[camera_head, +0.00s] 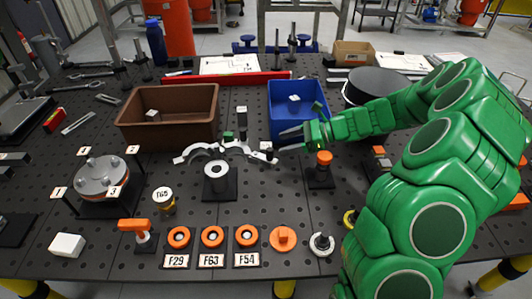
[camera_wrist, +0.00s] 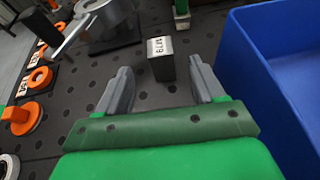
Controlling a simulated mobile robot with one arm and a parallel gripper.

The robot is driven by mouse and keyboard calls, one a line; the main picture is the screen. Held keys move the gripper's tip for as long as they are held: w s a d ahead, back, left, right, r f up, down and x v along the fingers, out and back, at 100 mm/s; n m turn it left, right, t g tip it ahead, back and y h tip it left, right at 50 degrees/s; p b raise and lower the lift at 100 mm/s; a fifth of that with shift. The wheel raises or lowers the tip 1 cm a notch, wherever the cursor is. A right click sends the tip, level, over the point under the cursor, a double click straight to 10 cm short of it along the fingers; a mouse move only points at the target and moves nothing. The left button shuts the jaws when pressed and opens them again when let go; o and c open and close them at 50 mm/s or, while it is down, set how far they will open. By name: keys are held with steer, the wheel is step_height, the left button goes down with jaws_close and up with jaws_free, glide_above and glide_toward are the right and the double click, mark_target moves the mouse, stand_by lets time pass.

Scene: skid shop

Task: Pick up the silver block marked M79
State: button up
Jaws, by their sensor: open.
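The silver block marked M79 (camera_wrist: 160,47) shows in the wrist view, upright on the dark perforated table, with its label on top and a dark near side. My gripper (camera_wrist: 160,74) is open, with one grey finger to each side of the block in that picture. Gaps show on both sides, and nothing is held. I cannot tell whether the block is between the fingertips or just beyond them. In the head view my gripper (camera_head: 281,140) reaches left, in front of the blue bin. I cannot single out the M79 block with certainty there.
The blue bin (camera_wrist: 262,75) stands close to the right finger in the wrist view; the head view shows it too (camera_head: 308,121). A brown bin (camera_head: 130,127) stands farther left. A silver curved tool (camera_head: 195,151) and a ring stand (camera_head: 217,170) are near. Orange rings lie along the front.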

mark_target(266, 145)
steer(key=shift+r+x, duration=0.2)
steer(key=shift+x, duration=3.45)
steer(key=shift+a, duration=0.1)
steer(key=c, duration=1.2)
